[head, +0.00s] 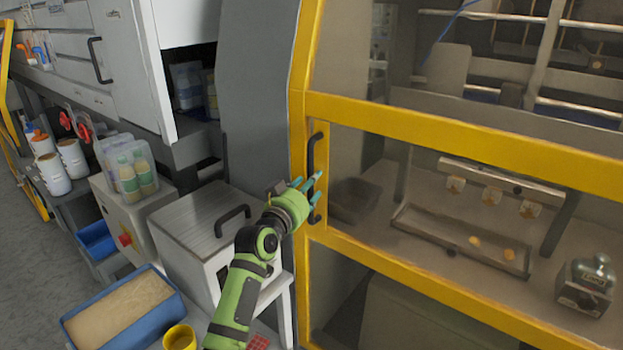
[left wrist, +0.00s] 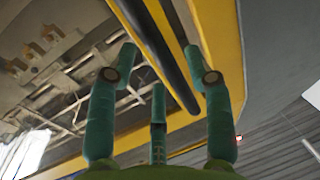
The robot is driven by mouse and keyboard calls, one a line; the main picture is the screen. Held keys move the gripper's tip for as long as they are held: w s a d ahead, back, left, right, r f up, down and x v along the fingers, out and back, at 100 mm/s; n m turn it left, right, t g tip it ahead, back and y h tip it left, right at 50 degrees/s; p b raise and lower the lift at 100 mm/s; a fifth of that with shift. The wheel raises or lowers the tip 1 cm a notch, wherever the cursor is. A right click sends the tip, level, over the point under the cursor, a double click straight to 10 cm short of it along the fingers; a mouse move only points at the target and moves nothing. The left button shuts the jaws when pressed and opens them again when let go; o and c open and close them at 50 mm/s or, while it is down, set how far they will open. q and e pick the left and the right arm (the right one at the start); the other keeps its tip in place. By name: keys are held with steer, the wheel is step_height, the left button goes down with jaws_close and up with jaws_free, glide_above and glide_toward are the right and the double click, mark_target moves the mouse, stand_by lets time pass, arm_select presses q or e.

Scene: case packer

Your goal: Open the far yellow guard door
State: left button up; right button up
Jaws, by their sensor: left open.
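The yellow guard door (head: 460,148) has a yellow frame with clear panels and looks closed. Its black vertical bar handle (head: 312,155) is on the left upright of the frame. My left gripper (head: 311,185) is at the lower half of this handle, its teal fingertips pointing at it. In the left wrist view the black handle (left wrist: 165,55) runs between the spread fingers of my left gripper (left wrist: 165,60). The fingers are open and not closed around it. Whether any finger touches the handle I cannot tell. My right gripper is not in view.
Behind the door's panels are a tray (head: 450,245) and a small grey device (head: 587,285). Left of my arm stand a grey box with a black handle (head: 205,225), a blue bin (head: 120,312) and a yellow cup (head: 180,338). A grey column (head: 255,90) adjoins the door frame.

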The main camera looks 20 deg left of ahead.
arm_select(q)
steer(key=shift+w+d, duration=0.15)
steer(key=shift+w, duration=1)
steer(key=shift+c, duration=0.4)
jaws_close()
steer(key=shift+f, duration=0.1)
